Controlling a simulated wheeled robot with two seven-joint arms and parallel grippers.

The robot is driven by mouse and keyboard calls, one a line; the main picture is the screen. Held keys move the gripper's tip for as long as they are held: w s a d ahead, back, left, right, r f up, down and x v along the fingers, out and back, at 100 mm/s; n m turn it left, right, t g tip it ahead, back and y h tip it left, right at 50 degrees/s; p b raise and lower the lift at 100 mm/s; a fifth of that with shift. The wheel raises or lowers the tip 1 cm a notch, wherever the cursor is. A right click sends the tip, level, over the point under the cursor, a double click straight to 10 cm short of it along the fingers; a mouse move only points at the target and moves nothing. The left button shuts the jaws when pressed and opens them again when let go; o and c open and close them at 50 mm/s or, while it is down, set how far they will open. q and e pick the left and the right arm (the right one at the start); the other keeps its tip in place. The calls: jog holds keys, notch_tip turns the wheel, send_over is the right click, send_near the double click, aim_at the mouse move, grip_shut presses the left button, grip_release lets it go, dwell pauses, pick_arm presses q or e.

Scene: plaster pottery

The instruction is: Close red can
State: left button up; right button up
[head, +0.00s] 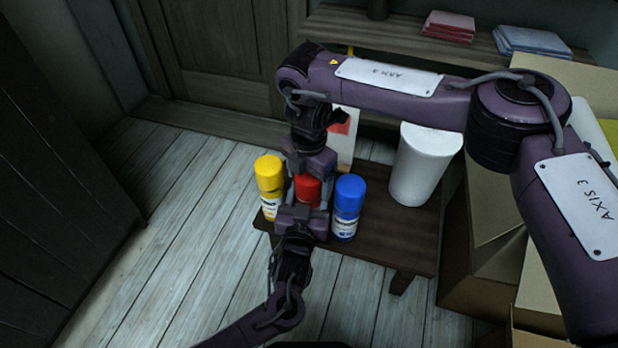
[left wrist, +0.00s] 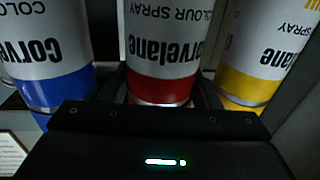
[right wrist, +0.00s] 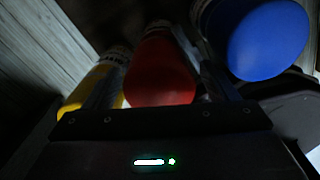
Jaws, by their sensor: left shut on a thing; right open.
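The red spray can (head: 308,192) stands between a yellow can (head: 269,185) and a blue can (head: 347,206) on a dark wooden bench (head: 400,240). My left gripper (head: 306,208) comes from the near side and is shut on the red can's body, whose label shows in the left wrist view (left wrist: 163,45). My right gripper (head: 310,182) is open above it, fingers pointing down. In the right wrist view the red cap (right wrist: 160,78) lies between its open fingers. The grippers hide much of the can, so I cannot tell how the cap sits.
A white bin (head: 424,165) stands on the bench to the right. Cardboard boxes (head: 480,240) crowd the right side under my right arm. A shelf with pink cloths (head: 448,27) and blue cloths (head: 533,41) is behind. The plank floor (head: 165,220) at left is clear.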

notch_tip(320, 180, up, 8)
jog(key=shift+f, duration=0.15)
dwell(0.4)
pick_arm(q)
jog(key=o, duration=1.5)
jog(key=shift+c, duration=0.2)
jog(key=shift+s, duration=0.1)
